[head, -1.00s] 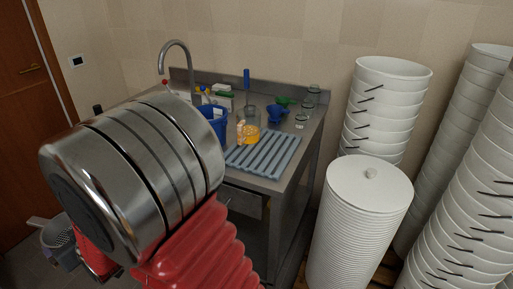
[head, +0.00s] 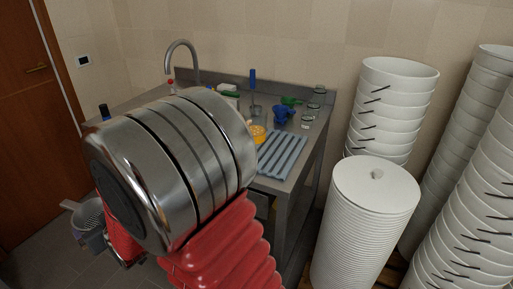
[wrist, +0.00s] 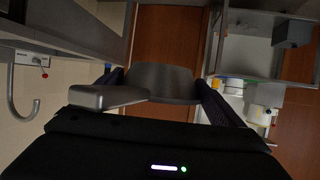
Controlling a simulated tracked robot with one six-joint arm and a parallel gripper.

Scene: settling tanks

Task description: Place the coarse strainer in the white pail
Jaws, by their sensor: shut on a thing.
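A grey thing with a perforated bowl and a flat handle, apparently the coarse strainer (head: 90,214), shows at the lower left of the head view, off the floor. In the wrist view the grey strainer (wrist: 165,82) sits between the two dark fingers of my gripper (wrist: 160,84), which is shut on it. My arm hides most of the gripper in the head view. White pails (head: 398,88) stand nested in a tall stack right of the counter. Which of them is the task's white pail, I cannot tell.
The steel counter (head: 297,178) holds a grey-blue ribbed rack (head: 282,153), a yellow item (head: 258,134), a blue funnel-like item (head: 283,114) and a tap (head: 181,43). A stack of white lids (head: 362,238) stands in front of the pails. A brown door (head: 30,120) is at left.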

